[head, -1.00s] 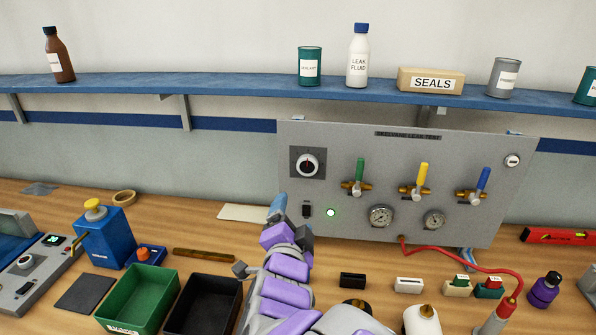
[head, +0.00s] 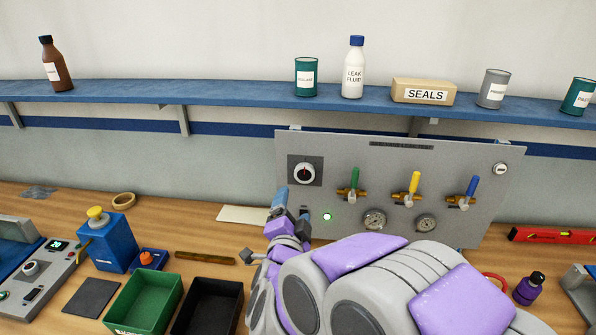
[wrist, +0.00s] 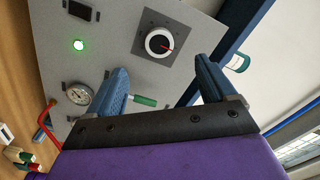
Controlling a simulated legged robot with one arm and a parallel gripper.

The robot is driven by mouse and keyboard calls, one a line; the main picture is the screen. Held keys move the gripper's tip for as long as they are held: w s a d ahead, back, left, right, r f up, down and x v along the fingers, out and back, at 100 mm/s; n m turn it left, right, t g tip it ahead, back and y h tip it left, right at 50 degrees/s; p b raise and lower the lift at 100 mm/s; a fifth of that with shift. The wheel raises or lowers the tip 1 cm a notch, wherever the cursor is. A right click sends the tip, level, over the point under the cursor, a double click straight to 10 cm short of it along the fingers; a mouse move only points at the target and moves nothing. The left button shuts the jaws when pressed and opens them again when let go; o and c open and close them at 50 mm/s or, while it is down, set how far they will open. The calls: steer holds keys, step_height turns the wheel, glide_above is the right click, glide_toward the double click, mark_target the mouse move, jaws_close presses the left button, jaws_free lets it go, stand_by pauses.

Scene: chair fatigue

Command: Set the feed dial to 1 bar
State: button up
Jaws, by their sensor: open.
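The feed dial (head: 304,172) is a white-rimmed knob with a black face and a red pointer. It sits on a dark square plate at the upper left of the grey panel (head: 480,220). In the wrist view the dial (wrist: 160,43) lies ahead, above the gap between my fingers, with its red pointer clear. Its scale marks are too small to read. My gripper (wrist: 160,88) is open and empty, apart from the dial. In the head view my gripper (head: 279,205) is below and left of the dial, in front of the panel's left edge.
Green (head: 354,180), yellow (head: 413,184) and blue (head: 471,188) valve levers stand right of the dial, above two gauges (head: 375,219). A green lamp (head: 327,216) is lit. A blue shelf (head: 230,97) runs above. Green (head: 150,290) and black bins stand on the bench.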

mark_target(304, 176)
steer(key=w, duration=0.7)
steer(key=w+d+b, duration=0.1)
steer(key=w, duration=0.3)
steer(key=shift+w, duration=0.2)
steer(key=shift+w+d+r, duration=0.1)
steer(key=shift+w+d, duration=0.4)
steer(key=shift+d, duration=0.1)
steer(key=shift+a, duration=0.35)
steer(key=shift+c, duration=0.2)
steer(key=shift+a, duration=0.3)
steer(key=c, duration=0.3)
steer(key=shift+d, duration=0.35)
steer(key=c, duration=0.5)
steer(key=shift+c, duration=1.1)
